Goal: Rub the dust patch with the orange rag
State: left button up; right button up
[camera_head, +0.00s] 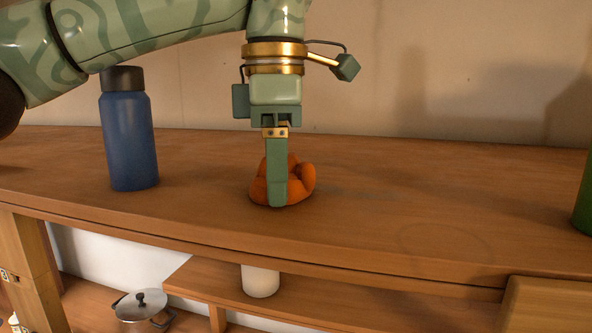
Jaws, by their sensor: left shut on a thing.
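The orange rag (300,182) is a bunched lump on the wooden shelf top. My left gripper (277,195) points straight down and is shut on the rag, with a green finger in front of it. The rag appears to touch the wood. A faint greyish smudge (350,191), which looks like the dust patch, lies on the wood just right of the rag. I cannot tell how far it extends beneath the rag. My right gripper is not in view.
A blue bottle (130,142) with a dark cap stands left of the rag. A green object (584,205) is cut off at the right edge. A faint ring mark (447,250) is near the front. Below are a white cup (260,281) and a lidded pot (143,308).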

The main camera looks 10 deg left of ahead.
aim_at(346, 198)
pick_arm(q)
jog(key=shift+w+d+f, duration=0.1)
jog(key=shift+w+d, duration=0.2)
jog(key=shift+w, duration=0.6)
jog(key=shift+d, duration=2.1)
jog(key=shift+s+d, duration=0.15)
jog(key=shift+d, duration=2.55)
jog(key=shift+s+d, duration=0.1)
jog(key=shift+d, duration=2.7)
jog(key=shift+w+a+f, duration=0.1)
jog(key=shift+a, duration=3.8)
jog(key=shift+w+a+r, duration=0.1)
jog(key=shift+a+r, duration=0.05)
jog(key=shift+a, duration=1.85)
jog(key=shift+w+a+r, duration=0.1)
jog(key=shift+a, duration=1.9)
jog(key=shift+d, duration=0.2)
jog(key=shift+d+r, duration=0.1)
jog(key=shift+r, duration=0.25)
notch_tip(346, 198, up, 4)
jog(key=shift+r, duration=0.7)
